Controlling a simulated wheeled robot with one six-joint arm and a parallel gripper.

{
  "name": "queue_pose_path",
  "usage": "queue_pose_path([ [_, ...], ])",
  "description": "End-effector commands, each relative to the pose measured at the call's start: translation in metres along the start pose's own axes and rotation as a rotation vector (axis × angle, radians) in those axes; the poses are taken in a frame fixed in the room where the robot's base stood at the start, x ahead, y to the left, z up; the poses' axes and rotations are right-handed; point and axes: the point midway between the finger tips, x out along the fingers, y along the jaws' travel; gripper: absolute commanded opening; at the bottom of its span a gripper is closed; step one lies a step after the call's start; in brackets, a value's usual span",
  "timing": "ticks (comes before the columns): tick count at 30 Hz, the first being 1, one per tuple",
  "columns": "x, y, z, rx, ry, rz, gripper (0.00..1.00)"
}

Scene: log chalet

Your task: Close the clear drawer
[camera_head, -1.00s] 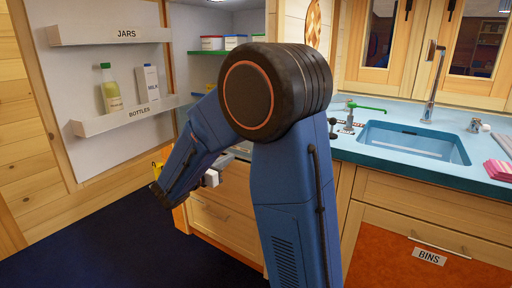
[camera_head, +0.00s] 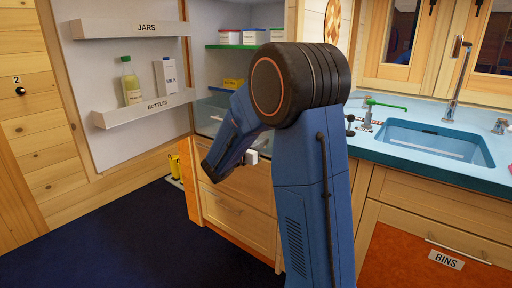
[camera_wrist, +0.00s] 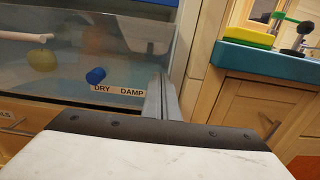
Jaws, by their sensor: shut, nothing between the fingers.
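The clear drawer (camera_wrist: 60,80) fills the upper left of the wrist view, see-through with a "DRY DAMP" label on its front. A blue cylinder (camera_wrist: 96,75) and a blurred yellow-green round thing (camera_wrist: 42,60) show through it. My gripper (camera_wrist: 161,85) is shut and empty, its grey fingers at the right end of the drawer front. I cannot tell whether they touch it. In the head view my arm hides most of the drawer, and a glassy part (camera_head: 208,112) shows left of the arm.
An open door with shelves holding a bottle (camera_head: 131,82) and a milk carton (camera_head: 166,77) stands at left. Wooden drawers (camera_head: 238,212) lie below my arm. A blue counter (camera_head: 400,150) with a sink is at right. Dark floor at lower left is clear.

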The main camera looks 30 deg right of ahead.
Motion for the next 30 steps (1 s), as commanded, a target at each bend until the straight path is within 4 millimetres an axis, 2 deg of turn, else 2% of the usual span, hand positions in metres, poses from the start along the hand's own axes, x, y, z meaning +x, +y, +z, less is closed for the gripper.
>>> queue_pose_path([
  [6, 0.014, -0.001, 0.000, 0.000, 0.000, -0.002, 0.00],
  [20, 0.020, 0.000, 0.000, 0.000, 0.000, -0.002, 0.00],
  [23, 0.032, 0.000, 0.000, 0.001, 0.000, -0.003, 0.00],
  [30, 0.083, -0.001, 0.000, 0.000, 0.000, -0.004, 0.00],
])
